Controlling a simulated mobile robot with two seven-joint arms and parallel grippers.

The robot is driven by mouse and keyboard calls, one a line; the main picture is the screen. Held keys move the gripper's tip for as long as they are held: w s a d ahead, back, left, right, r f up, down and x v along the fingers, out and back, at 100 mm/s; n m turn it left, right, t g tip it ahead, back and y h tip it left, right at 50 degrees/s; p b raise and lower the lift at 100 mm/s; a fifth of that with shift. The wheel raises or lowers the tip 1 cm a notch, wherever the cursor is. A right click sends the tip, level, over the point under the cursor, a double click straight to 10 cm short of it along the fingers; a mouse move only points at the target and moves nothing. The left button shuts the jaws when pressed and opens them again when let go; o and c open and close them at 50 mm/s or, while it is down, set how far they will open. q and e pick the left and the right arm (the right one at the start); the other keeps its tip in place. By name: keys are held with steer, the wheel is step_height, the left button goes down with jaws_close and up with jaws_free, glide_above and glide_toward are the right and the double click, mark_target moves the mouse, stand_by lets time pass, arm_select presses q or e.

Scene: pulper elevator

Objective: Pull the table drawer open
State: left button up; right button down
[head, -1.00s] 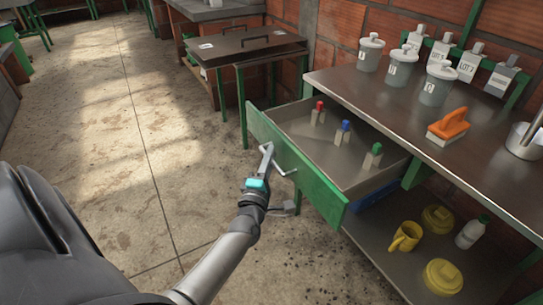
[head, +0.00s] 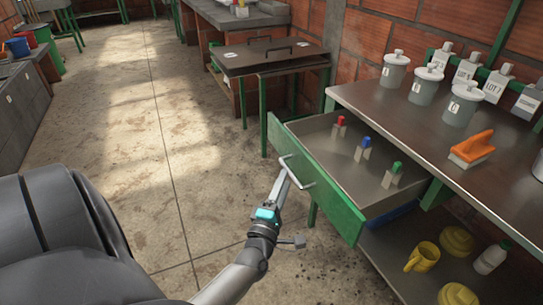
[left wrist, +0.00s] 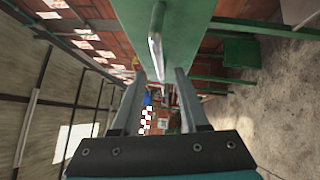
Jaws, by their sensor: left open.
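The table drawer (head: 327,192) has a green front and stands pulled well out from under the metal-topped table (head: 420,118). Its grey handle (head: 298,173) is on the front panel. The handle also shows in the left wrist view (left wrist: 156,42), just ahead of the fingers, against the green panel. My left gripper (head: 284,178) is open at the handle. In the left wrist view its two fingers (left wrist: 160,85) are apart; I cannot tell whether either touches the handle. My right gripper is not in view.
In the drawer stand red-topped (head: 339,127), blue-topped (head: 363,149) and green-topped (head: 392,175) pieces. Grey jars (head: 426,84) and an orange-handled brush (head: 472,148) are on the table. The floor to the left is clear.

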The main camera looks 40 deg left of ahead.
arm_select(q)
steer(key=p+v, duration=0.1)
steer(key=v, duration=0.9)
steer(key=shift+p, duration=0.3)
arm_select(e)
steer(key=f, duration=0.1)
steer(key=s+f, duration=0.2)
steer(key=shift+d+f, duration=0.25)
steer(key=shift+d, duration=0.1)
